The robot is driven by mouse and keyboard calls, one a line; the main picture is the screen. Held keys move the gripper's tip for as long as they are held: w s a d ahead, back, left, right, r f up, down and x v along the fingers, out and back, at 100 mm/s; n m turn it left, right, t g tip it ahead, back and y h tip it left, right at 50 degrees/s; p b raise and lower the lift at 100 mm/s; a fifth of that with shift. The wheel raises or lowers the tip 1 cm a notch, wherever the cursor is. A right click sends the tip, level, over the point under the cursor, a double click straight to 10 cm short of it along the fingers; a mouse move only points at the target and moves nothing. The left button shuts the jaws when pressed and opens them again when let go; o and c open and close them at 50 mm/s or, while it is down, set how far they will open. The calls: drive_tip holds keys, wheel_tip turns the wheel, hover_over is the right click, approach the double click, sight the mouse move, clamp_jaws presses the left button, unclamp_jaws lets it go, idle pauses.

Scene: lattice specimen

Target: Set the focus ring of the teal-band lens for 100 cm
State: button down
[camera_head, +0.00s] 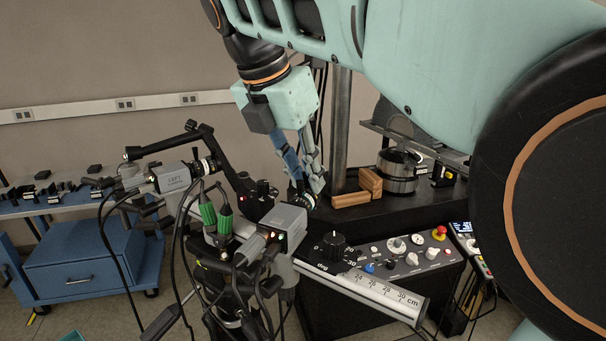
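Two small grey cameras ride on a stereo bar. The left camera (173,178) carries a dark lens (208,166); the right camera (287,221) carries a dark lens (299,197) at its upper right end. No teal band can be made out on either lens at this size, and the focus marks are not readable. My gripper (311,186) points down, with its fingers right at the right camera's lens. The fingers partly cover that lens. Whether they touch or grip it is not clear.
A dark bench holds wooden blocks (351,199), a metal cylinder (398,172) and a control panel (405,254). A blue cabinet (84,279) stands left.

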drive_tip(key=shift+s+f, duration=0.1)
drive_tip(key=shift+f, duration=0.15)
drive_tip(key=shift+d+f+b, duration=0.15)
drive_tip(key=shift+b, duration=0.35)
drive_tip(key=shift+s+d+f+y+b, duration=0.1)
drive_tip(key=shift+d+f+y+b, duration=0.1)
drive_tip(key=shift+y+b, duration=0.35)
drive_tip(key=shift+s+d+r+m+t+y+b, duration=0.15)
drive_tip(key=shift+s+d+m+t+y+b, duration=0.25)
drive_tip(key=shift+b, duration=0.7)
drive_tip(key=shift+r+t+y+b, duration=0.15)
drive_tip(key=shift+t+y+b, duration=0.15)
drive_tip(key=shift+y+b, duration=0.2)
drive_tip(key=shift+r, duration=0.15)
